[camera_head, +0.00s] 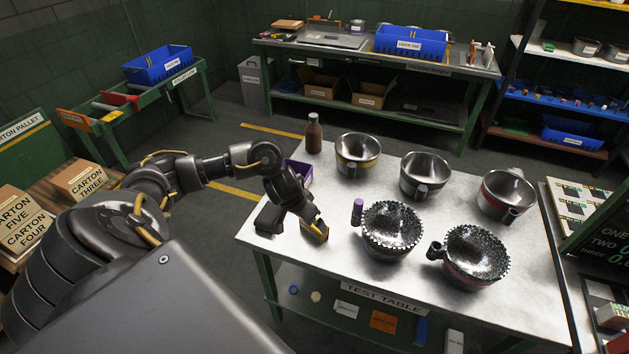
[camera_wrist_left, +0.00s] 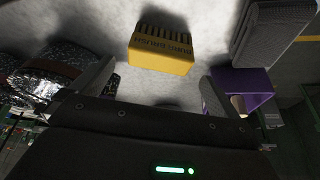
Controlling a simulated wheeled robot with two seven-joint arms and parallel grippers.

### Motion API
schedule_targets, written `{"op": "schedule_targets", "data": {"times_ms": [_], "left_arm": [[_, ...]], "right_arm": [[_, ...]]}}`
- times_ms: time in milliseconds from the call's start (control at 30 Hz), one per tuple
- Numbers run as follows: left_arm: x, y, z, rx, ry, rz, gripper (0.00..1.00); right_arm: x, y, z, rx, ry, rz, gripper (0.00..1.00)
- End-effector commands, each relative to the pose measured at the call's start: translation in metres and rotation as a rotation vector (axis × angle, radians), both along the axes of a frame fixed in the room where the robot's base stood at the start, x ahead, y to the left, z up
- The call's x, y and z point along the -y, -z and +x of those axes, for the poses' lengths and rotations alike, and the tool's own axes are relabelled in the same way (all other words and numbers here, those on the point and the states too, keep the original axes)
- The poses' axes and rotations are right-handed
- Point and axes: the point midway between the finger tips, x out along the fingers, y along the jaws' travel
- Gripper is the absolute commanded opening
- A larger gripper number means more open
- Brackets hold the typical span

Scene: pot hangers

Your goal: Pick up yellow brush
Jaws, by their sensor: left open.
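The yellow brush (camera_head: 313,234) lies on the test table (camera_head: 340,262) near its left end, partly covered by my left gripper (camera_head: 312,220) in the head view. In the left wrist view the yellow brush (camera_wrist_left: 162,60) is a yellow block with upside-down lettering and a row of dark bristles. It lies ahead of the gap between the fingers of my left gripper (camera_wrist_left: 155,88). The fingers are open, spread wider than the brush, with nothing between them. My right gripper is not in view.
A dark grey block (camera_head: 269,219) lies left of the brush. A purple bin (camera_head: 299,171) and brown bottle (camera_head: 313,134) stand behind. A pot with a purple handle (camera_head: 390,238) stands right, among several pots. The table's front left area is clear.

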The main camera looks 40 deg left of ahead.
Motion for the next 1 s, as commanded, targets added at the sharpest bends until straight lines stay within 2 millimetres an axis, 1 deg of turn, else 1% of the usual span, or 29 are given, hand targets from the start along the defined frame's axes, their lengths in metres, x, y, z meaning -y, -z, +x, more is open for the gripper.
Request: {"op": "schedule_targets", "data": {"times_ms": [33, 100, 367, 600, 700, 967, 1000], "left_arm": [[0.0, 0.008, 0.002, -0.001, -0.001, 0.0, 1.0], [0.0, 0.014, 0.005, -0.001, 0.0, 0.001, 1.0], [0.0, 0.021, 0.009, 0.0, 0.001, 0.001, 1.0], [0.0, 0.052, 0.026, -0.001, -0.001, 0.001, 1.0], [0.0, 0.06, 0.03, 0.0, -0.002, 0.001, 1.0], [0.0, 0.063, 0.031, 0.001, 0.0, 0.002, 1.0], [0.0, 0.063, 0.031, 0.001, 0.0, 0.002, 0.99]], "right_arm": [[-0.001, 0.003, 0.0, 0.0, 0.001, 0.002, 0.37], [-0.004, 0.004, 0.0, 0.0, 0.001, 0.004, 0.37], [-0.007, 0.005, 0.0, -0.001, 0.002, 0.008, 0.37], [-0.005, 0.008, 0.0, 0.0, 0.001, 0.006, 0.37], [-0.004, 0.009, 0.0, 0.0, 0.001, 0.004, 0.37], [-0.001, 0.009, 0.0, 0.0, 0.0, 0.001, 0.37], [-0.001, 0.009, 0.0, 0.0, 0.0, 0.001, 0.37]]}}
